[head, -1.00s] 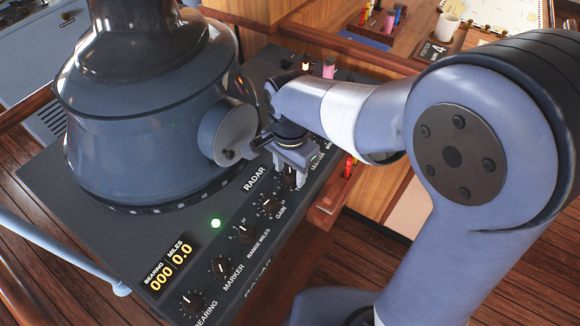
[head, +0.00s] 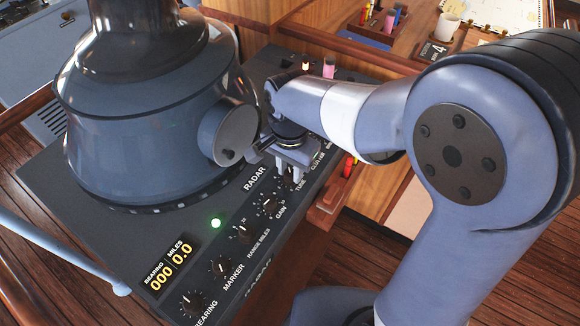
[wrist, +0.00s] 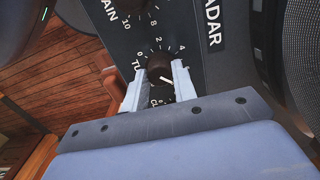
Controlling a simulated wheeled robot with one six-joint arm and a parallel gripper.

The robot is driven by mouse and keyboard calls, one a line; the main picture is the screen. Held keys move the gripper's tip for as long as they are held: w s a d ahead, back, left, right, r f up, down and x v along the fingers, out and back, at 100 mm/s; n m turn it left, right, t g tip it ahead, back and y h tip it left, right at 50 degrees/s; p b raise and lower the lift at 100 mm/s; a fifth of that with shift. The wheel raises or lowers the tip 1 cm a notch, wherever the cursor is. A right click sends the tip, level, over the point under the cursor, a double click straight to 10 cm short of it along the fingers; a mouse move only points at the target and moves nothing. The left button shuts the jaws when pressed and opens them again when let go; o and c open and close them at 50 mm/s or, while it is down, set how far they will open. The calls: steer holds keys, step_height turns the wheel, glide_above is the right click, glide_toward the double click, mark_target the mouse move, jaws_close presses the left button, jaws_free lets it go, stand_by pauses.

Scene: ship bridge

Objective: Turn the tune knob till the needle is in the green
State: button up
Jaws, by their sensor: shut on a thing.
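The tune knob is a small black dial with a white pointer line, on the sloped radar panel. In the wrist view the tune knob (wrist: 158,67) sits between my two pale fingers, ringed by white numbers, with part of its label showing. Its pointer slants down to the right. In the head view my gripper (head: 290,176) is down at the panel just beyond the gain knob, shut on the tune knob, which it mostly hides. I cannot make out a needle or a green band in either view.
A gain knob (head: 270,205), range knob (head: 245,233), marker knob (head: 221,266) and bearing knob (head: 191,303) line the panel. A green lamp (head: 216,223) glows beside a yellow-digit display (head: 170,267). The large radar hood (head: 140,130) stands close left of my gripper.

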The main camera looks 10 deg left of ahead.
mark_target(290, 173)
steer(key=n, duration=0.4)
steer(key=shift+n, duration=2.5)
steer(key=o, duration=1)
step_height(290, 173, up, 11)
steer(key=shift+f+b, duration=0.1)
steer(key=shift+b, duration=0.2)
steer(key=shift+f, duration=0.1)
